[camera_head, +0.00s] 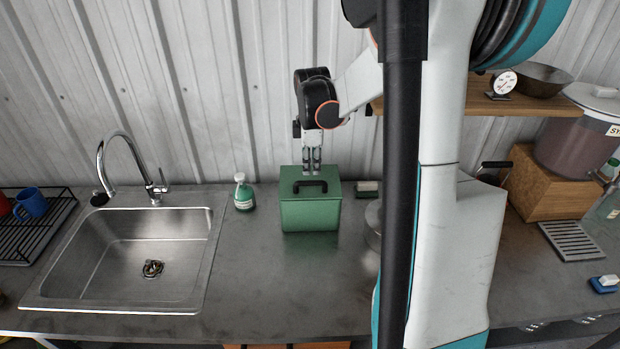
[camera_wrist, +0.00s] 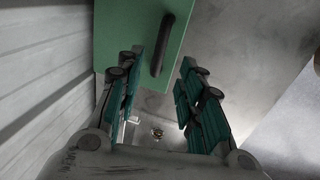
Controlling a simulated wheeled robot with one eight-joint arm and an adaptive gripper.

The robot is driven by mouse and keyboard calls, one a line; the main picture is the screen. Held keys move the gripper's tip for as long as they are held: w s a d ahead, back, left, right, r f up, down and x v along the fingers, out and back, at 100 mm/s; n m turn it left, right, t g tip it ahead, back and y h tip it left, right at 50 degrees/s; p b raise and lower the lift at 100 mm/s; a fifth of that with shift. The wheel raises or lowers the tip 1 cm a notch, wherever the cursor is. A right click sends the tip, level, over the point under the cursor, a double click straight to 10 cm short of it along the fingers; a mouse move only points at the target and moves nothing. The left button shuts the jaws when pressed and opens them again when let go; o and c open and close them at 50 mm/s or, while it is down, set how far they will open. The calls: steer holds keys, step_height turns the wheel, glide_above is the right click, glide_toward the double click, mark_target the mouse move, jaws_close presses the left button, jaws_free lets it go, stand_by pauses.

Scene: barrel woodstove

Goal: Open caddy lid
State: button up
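The green caddy (camera_head: 310,214) stands on the metal counter, to the right of the sink. Its lid lies flat and closed on top, with a black handle (camera_head: 310,187) on it. My gripper (camera_head: 312,170) points down just above the back of the lid, behind the handle. In the wrist view the fingers of my gripper (camera_wrist: 157,88) are spread apart with nothing between them held. The black handle also shows in the wrist view (camera_wrist: 162,45), lying beyond the fingertips and between their lines. I cannot tell whether a finger touches the lid.
A soap bottle (camera_head: 244,192) stands left of the caddy, beside the sink (camera_head: 150,255) and its faucet (camera_head: 130,165). A metal pot (camera_head: 373,228) is close on the right, partly behind my arm. The corrugated wall is close behind. The counter in front of the caddy is clear.

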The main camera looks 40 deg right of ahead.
mark_target(311, 181)
steer(key=f, duration=0.2)
steer(key=w+f, duration=0.1)
steer(key=f, duration=0.2)
steer(key=d+f, duration=0.1)
steer(key=f, duration=0.2)
steer(key=shift+w+b, duration=0.15)
steer(key=shift+b, duration=0.25)
steer(key=shift+r, duration=0.1)
jaws_close()
